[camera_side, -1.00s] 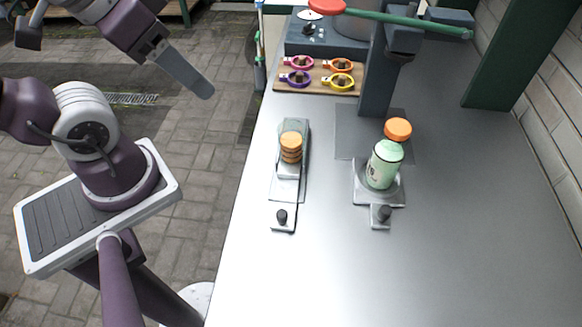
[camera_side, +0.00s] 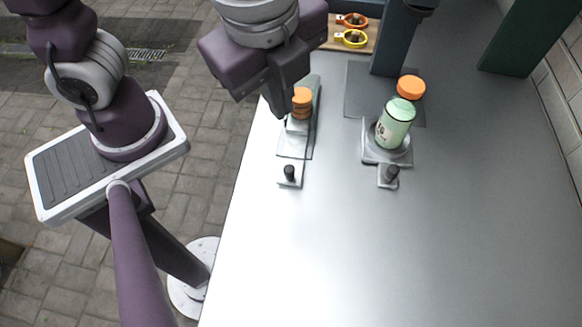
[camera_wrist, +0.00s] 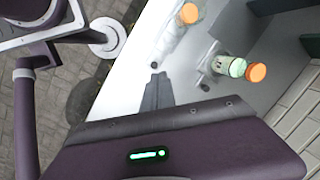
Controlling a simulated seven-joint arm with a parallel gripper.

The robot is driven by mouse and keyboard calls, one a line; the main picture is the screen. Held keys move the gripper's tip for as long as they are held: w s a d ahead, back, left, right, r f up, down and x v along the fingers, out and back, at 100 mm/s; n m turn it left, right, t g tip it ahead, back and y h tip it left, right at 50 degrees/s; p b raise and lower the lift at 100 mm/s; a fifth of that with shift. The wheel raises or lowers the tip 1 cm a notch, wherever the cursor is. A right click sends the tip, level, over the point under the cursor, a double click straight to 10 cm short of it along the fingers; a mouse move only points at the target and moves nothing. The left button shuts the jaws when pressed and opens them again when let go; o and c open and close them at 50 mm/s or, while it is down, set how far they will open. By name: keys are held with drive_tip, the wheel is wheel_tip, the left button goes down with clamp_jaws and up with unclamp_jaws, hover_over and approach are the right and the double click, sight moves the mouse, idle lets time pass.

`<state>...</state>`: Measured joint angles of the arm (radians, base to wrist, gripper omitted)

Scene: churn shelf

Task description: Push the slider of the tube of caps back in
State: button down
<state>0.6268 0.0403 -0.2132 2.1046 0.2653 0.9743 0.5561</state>
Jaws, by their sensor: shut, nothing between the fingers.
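The tube of caps (camera_side: 302,104) stands upright near the left edge of the bench, with orange caps stacked in it. It also shows at the top of the wrist view (camera_wrist: 188,14). Its slider (camera_side: 290,174) is a flat grey plate with a dark knob, sticking out toward the front. My gripper (camera_side: 277,112) is shut and empty, just left of the tube in the side view and partly in front of its base. In the wrist view, the shut fingers (camera_wrist: 158,80) point toward the tube's side of the bench. I cannot tell whether they touch anything.
A green bottle (camera_side: 395,124) stands on a holder right of the tube, with its own knobbed slider (camera_side: 389,176) in front. A round orange piece (camera_side: 410,87) is behind it. A dark post (camera_side: 397,45) rises behind. The front of the bench is clear.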

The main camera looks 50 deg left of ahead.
drive_tip(key=s+d+f+m+y, duration=0.1)
drive_tip(key=s+d+f+m, duration=0.3)
drive_tip(key=d+f+m, duration=0.3)
drive_tip(key=shift+m, duration=0.3)
drive_tip(key=x, duration=0.8)
drive_tip(key=shift+s+d+f, duration=0.1)
drive_tip(key=shift+s+d, duration=0.1)
drive_tip(key=shift+d, duration=0.05)
drive_tip(key=w+a, duration=0.1)
drive_tip(key=w+a+f, duration=0.1)
drive_tip(key=shift+a, duration=0.3)
drive_tip(key=shift+w+a, duration=0.3)
drive_tip(key=shift+a, duration=0.05)
hover_over(296, 147)
drive_tip(key=d, duration=0.1)
drive_tip(key=shift+s+d, duration=0.1)
drive_tip(key=shift+s, duration=0.3)
